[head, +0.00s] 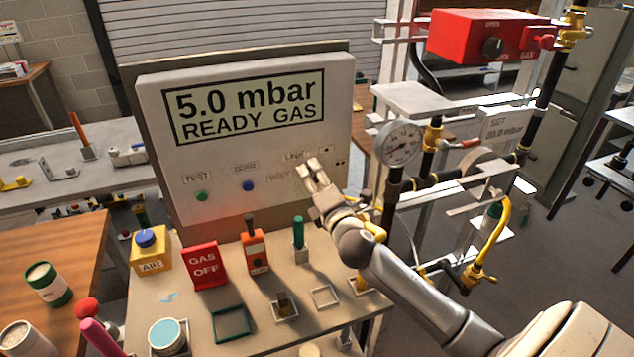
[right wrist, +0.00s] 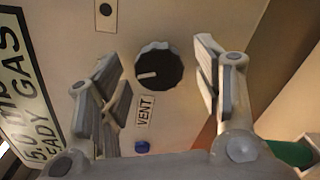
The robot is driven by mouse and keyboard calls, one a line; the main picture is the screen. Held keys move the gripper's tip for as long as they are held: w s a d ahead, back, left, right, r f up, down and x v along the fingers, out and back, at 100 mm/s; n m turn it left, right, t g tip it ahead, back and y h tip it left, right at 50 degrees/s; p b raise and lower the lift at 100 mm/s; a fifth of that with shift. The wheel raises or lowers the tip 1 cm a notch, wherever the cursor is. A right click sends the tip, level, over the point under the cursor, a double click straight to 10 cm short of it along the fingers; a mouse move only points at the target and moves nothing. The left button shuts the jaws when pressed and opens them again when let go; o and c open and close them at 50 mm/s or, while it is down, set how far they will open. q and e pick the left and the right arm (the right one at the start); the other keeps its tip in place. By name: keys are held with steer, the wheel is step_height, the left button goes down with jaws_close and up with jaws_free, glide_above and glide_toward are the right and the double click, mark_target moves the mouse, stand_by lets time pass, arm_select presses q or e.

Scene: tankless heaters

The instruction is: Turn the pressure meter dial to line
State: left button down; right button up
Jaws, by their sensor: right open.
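The panel (head: 150,130) stands upright on the bench and its screen reads "5.0 mbar READY GAS". In the right wrist view the black round dial (right wrist: 165,65) sits on the panel, its white pointer mark toward the picture's left. A VENT label (right wrist: 145,112) is beside it. The LINE label (head: 293,155) shows faintly in the head view, where the dial is hidden by my gripper. My right gripper (head: 312,167) is open in front of the panel. In the wrist view its fingers (right wrist: 158,62) stand on both sides of the dial, with visible gaps to it. My left gripper is not in view.
A green button (head: 201,196) and a blue button (head: 248,186) are left of the dial. Below stand a GAS OFF sign (head: 205,265), an orange tool (head: 254,250) and a green-handled tool (head: 298,240). A gauge (head: 400,143) and pipes are close on the right.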

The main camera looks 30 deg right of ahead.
steer(key=shift+s, duration=0.15)
steer(key=v, duration=1.1)
steer(key=shift+s, duration=0.4)
